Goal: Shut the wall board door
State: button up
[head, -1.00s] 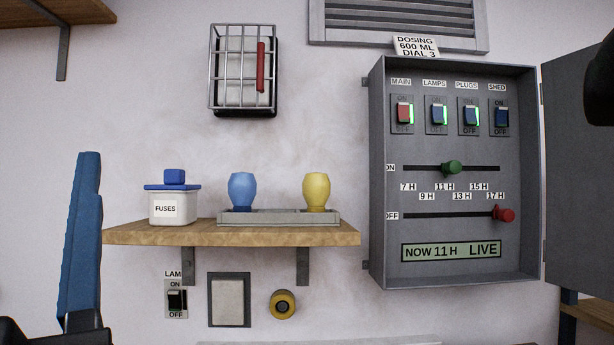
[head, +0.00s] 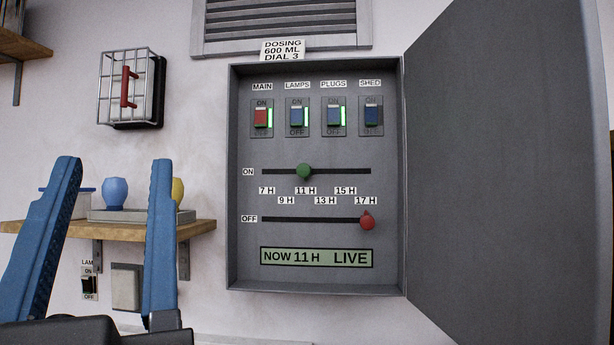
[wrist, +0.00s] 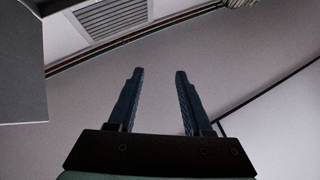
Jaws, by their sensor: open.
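The wall board (head: 388,150) is a grey box on the wall in the middle of the head view. Its door (head: 510,160) is a plain grey panel, hinged on the box's right edge and swung wide open. Inside are the MAIN, LAMPS, PLUGS and SHED switches, a green slider knob, a red slider knob and a display reading NOW 11 H LIVE. My gripper (head: 115,240) has blue fingers, apart and empty, left of the board and in front of the shelf. The gripper (wrist: 155,105) also shows open and empty in the wrist view.
A wooden shelf (head: 190,229) left of the board carries a blue knob-shaped piece (head: 115,193) and a yellow one (head: 178,191), partly behind my fingers. A wire cage with a red bar (head: 128,88) hangs above. A vent (head: 290,25) sits over the board.

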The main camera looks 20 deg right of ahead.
aim_at(509, 202)
jog(key=k+l, duration=0.15)
jog(key=l, duration=0.25)
jog(key=k+l, duration=0.15)
jog(key=l, duration=0.2)
jog(key=k+l, duration=0.15)
jog(key=l, duration=0.25)
jog(key=k+l, duration=0.15)
jog(key=l, duration=0.25)
jog(key=k+l, duration=0.2)
jog(key=l, duration=0.2)
jog(key=l+z, duration=0.35)
jog(key=i+j, duration=0.05)
jog(key=j, duration=0.05)
